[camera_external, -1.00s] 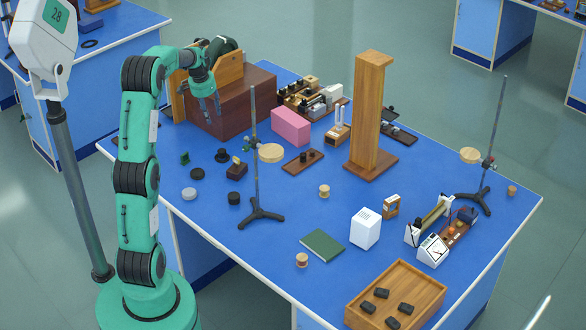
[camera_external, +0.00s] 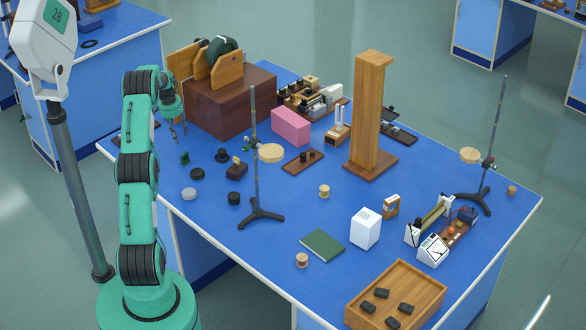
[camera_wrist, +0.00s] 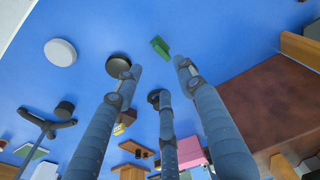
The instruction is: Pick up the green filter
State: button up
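The green filter (camera_external: 185,158) is a small green block on the blue bench, near its left edge. In the wrist view the green filter (camera_wrist: 160,47) lies just beyond the fingertips, between the left and right fingers in the picture. My gripper (camera_external: 179,137) points down above and slightly left of the filter in the external view. In the wrist view my gripper (camera_wrist: 157,75) has its three grey fingers apart, with nothing between them. The fingers do not appear to touch the filter.
A black disc (camera_external: 197,174), a black round piece (camera_external: 222,155) and a grey-white disc (camera_external: 189,194) lie near the filter. A large brown box (camera_external: 232,105) with wooden brackets stands behind it. A metal stand (camera_external: 256,160) rises to the right.

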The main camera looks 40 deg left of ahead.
aim_at(185, 154)
dwell(0.3)
jog(key=f, duration=0.2)
jog(key=f+b, duration=0.1)
jog(key=f, duration=0.2)
jog(key=w+f, duration=0.1)
jog(key=f, duration=0.2)
jog(key=shift+w+a, duration=0.1)
jog(key=shift+f, duration=0.2)
jog(key=shift+w, duration=0.1)
jog(key=shift+w+f+b, duration=0.25)
jog(key=shift+f+b, duration=0.2)
jog(key=shift+f, duration=0.8)
jog(key=shift+w+f+b, duration=0.25)
jog(key=shift+f+b, duration=0.15)
jog(key=shift+f, duration=0.85)
jog(key=shift+c, duration=0.5)
grip_shut()
